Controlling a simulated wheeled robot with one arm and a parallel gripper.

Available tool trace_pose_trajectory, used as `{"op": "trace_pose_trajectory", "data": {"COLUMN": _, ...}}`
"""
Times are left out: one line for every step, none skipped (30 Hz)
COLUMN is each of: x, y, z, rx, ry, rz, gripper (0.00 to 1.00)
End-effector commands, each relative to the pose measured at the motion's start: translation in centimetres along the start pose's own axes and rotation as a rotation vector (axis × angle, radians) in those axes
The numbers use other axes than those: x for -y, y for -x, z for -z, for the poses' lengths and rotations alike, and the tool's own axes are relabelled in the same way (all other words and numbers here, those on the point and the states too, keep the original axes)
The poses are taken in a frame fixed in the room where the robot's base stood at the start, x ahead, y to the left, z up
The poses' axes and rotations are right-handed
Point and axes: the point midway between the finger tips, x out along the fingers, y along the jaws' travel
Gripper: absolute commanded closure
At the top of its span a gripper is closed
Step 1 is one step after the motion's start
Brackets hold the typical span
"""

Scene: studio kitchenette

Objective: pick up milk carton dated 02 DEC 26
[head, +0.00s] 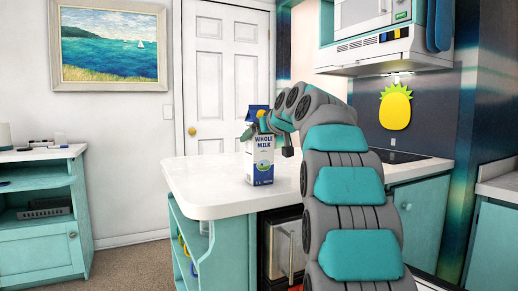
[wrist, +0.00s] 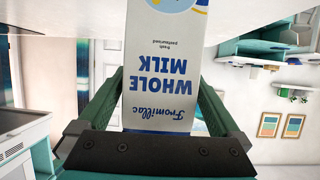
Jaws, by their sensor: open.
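A white and blue milk carton (head: 262,165) marked "WHOLE MILK" stands upright on the white counter in the head view. It fills the middle of the wrist view (wrist: 158,65), upside down in that picture. No date is readable on the faces I see. My gripper (head: 256,131) is at the carton's upper part. In the wrist view my gripper (wrist: 161,82) is open, with one green finger on each side of the carton. I cannot tell whether either finger touches it.
The white counter (head: 205,187) is clear to the left of the carton. A dark cooktop (head: 392,157) lies behind my arm at the right, below a range hood (head: 385,52). A teal shelf unit (head: 40,215) with small items stands at the far left.

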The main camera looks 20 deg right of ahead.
Motion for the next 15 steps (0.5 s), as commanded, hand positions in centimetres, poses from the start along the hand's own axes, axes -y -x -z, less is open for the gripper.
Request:
{"op": "trace_pose_trajectory", "data": {"x": -0.06, "y": -0.32, "z": -0.02, "rx": 0.001, "ry": -0.001, "rz": 0.0, "gripper": 0.0}}
{"op": "trace_pose_trajectory", "data": {"x": -0.05, "y": -0.39, "z": -0.03, "rx": 0.001, "ry": -0.001, "rz": 0.0, "gripper": 0.0}}
{"op": "trace_pose_trajectory", "data": {"x": -0.04, "y": -0.4, "z": -0.04, "rx": 0.0, "ry": -0.001, "rz": 0.0, "gripper": 0.0}}
{"op": "trace_pose_trajectory", "data": {"x": -0.03, "y": -0.37, "z": -0.03, "rx": 0.0, "ry": -0.001, "rz": 0.0, "gripper": 0.0}}
{"op": "trace_pose_trajectory", "data": {"x": -0.03, "y": -0.35, "z": -0.03, "rx": 0.0, "ry": -0.001, "rz": 0.0, "gripper": 0.0}}
{"op": "trace_pose_trajectory", "data": {"x": -0.03, "y": -0.34, "z": -0.02, "rx": 0.0, "ry": -0.001, "rz": 0.0, "gripper": 0.0}}
{"op": "trace_pose_trajectory", "data": {"x": -0.03, "y": -0.33, "z": -0.02, "rx": 0.0, "ry": -0.001, "rz": 0.0, "gripper": 0.0}}
{"op": "trace_pose_trajectory", "data": {"x": -0.03, "y": -0.32, "z": -0.02, "rx": 0.0, "ry": -0.001, "rz": 0.0, "gripper": 0.03}}
{"op": "trace_pose_trajectory", "data": {"x": -0.03, "y": -0.32, "z": -0.02, "rx": 0.0, "ry": -0.001, "rz": 0.0, "gripper": 0.08}}
{"op": "trace_pose_trajectory", "data": {"x": -0.03, "y": -0.31, "z": -0.02, "rx": 0.0, "ry": -0.001, "rz": 0.0, "gripper": 0.11}}
{"op": "trace_pose_trajectory", "data": {"x": -0.03, "y": -0.31, "z": -0.02, "rx": 0.0, "ry": -0.001, "rz": 0.0, "gripper": 0.15}}
{"op": "trace_pose_trajectory", "data": {"x": -0.03, "y": -0.3, "z": -0.01, "rx": -0.001, "ry": -0.001, "rz": 0.0, "gripper": 0.19}}
{"op": "trace_pose_trajectory", "data": {"x": -0.03, "y": -0.3, "z": -0.01, "rx": -0.001, "ry": -0.001, "rz": 0.0, "gripper": 0.22}}
{"op": "trace_pose_trajectory", "data": {"x": -0.02, "y": -0.3, "z": -0.01, "rx": 0.0, "ry": -0.001, "rz": 0.0, "gripper": 0.26}}
{"op": "trace_pose_trajectory", "data": {"x": -0.02, "y": -0.29, "z": -0.01, "rx": -0.001, "ry": -0.001, "rz": 0.0, "gripper": 0.3}}
